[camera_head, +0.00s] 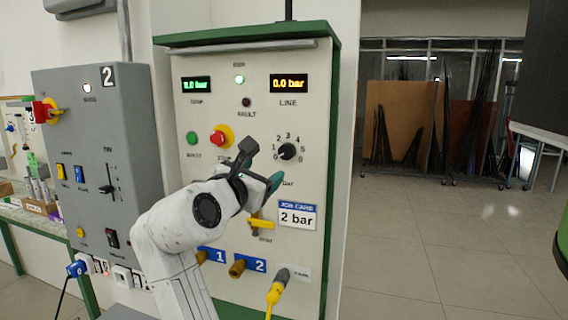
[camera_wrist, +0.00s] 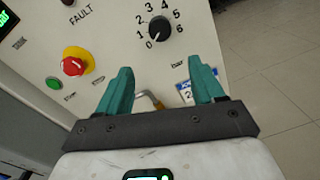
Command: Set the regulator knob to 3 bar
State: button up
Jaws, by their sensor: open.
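The regulator knob (camera_head: 287,151) is black and round on the cream panel, ringed by a scale from 0 to 6. It also shows in the wrist view (camera_wrist: 159,28), where its white mark points at 0. The LINE display (camera_head: 289,84) reads 0.0 bar. My gripper (camera_head: 260,168) is in front of the panel, below and left of the knob. In the wrist view my gripper (camera_wrist: 162,70) has its teal fingers spread with nothing between them, and the knob lies beyond the fingertips, apart from them.
A job card (camera_head: 297,215) below the knob reads 2 bar. A red emergency button (camera_head: 220,137) on yellow sits left of the knob. A yellow lever (camera_head: 260,223) and hose ports (camera_head: 238,268) are lower down. A grey cabinet (camera_head: 95,150) stands left. Open floor lies right.

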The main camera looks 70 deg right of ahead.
aim_at(284, 154)
jog(key=d, duration=0.7)
jog(key=d+p, duration=0.1)
jog(key=d, duration=0.3)
jog(key=shift+r, duration=0.35)
jog(key=shift+c, duration=0.5)
jog(key=c, duration=1)
jog(key=shift+o, duration=0.2)
